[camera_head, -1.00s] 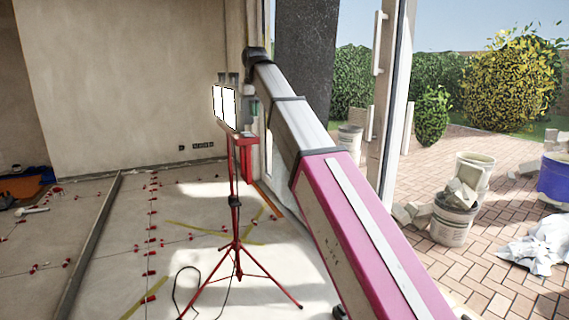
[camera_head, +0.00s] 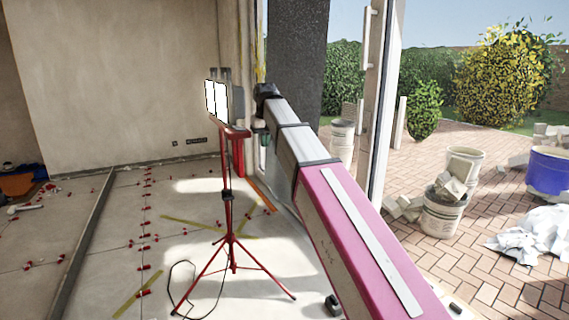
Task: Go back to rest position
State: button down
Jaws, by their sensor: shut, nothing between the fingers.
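My arm, a pink section (camera_head: 365,245) with a silver section (camera_head: 290,130) beyond it, reaches from the lower right toward the middle of the picture. It ends in a black joint (camera_head: 266,91) beside the work lamp. My gripper cannot be made out; the far end of the arm hides what lies behind it. The lit work lamp (camera_head: 217,101) stands upright on a red tripod (camera_head: 231,238), left of my arm.
Several red clips (camera_head: 145,235) dot the tiled floor, with a long grey bar (camera_head: 88,240) at left. A black cable lies near the tripod. Outside are a rubble bucket (camera_head: 442,215), a blue tub (camera_head: 550,175), white sheeting (camera_head: 535,238) and bushes.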

jog(key=s+d+f+m, duration=0.1)
jog(key=s+d+f, duration=0.1)
jog(key=d+f, duration=0.5)
jog(key=s+d+f, duration=0.2)
jog(key=d+f, duration=0.1)
jog(key=f, duration=0.8)
jog(key=s+d+f+m, duration=0.15)
jog(key=d+f, duration=0.25)
jog(key=f, duration=0.5)
jog(key=s+d+f+m, duration=0.1)
jog(key=s+d+f, duration=0.5)
jog(key=f, duration=0.3)
jog(key=s+d+f+g, duration=0.1)
jog(key=s+d+f, duration=0.5)
jog(key=s+f, duration=0.3)
jog(key=shift+f+m+h, duration=0.2)
jog(key=shift+m+h, duration=0.1)
jog(key=shift+m, duration=0.05)
